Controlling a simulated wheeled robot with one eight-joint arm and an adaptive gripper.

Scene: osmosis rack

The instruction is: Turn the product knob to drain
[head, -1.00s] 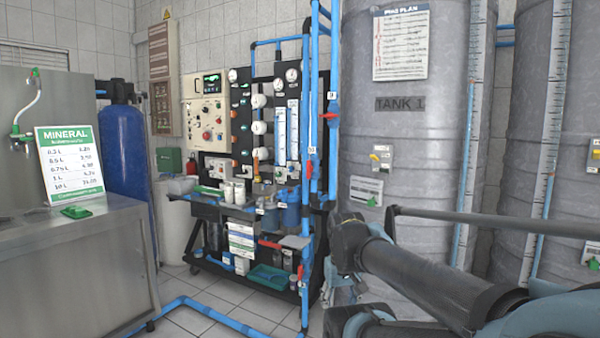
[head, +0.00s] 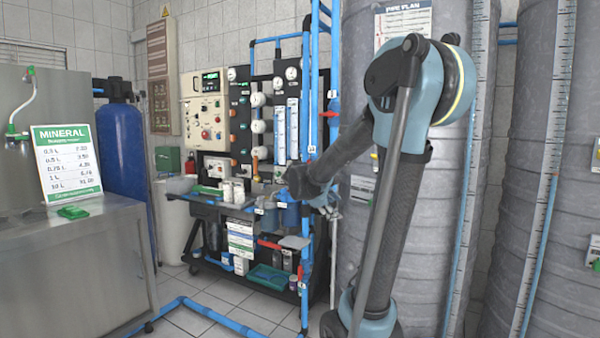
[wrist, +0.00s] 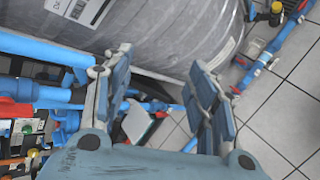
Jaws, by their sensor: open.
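The osmosis rack's black panel (head: 240,140) stands at the middle of the head view with round gauges, white fittings and two flow tubes. The cream control box (head: 203,122) left of it carries a display and several small knobs. Their labels are too small to read, so I cannot tell which is the product knob. My gripper (head: 328,200) shows small at the right front of the rack, partly hidden by my arm. In the wrist view my gripper (wrist: 162,75) is open, its two fingers apart and empty, pointing towards floor and pipes beside a tank.
Blue pipes (head: 314,100) rise at the rack's right side. A large grey tank (head: 360,80) stands behind my arm. A steel counter (head: 90,260) with a mineral price sign (head: 66,160) is at left. Tiled floor (head: 190,325) is open in front, crossed by a blue pipe.

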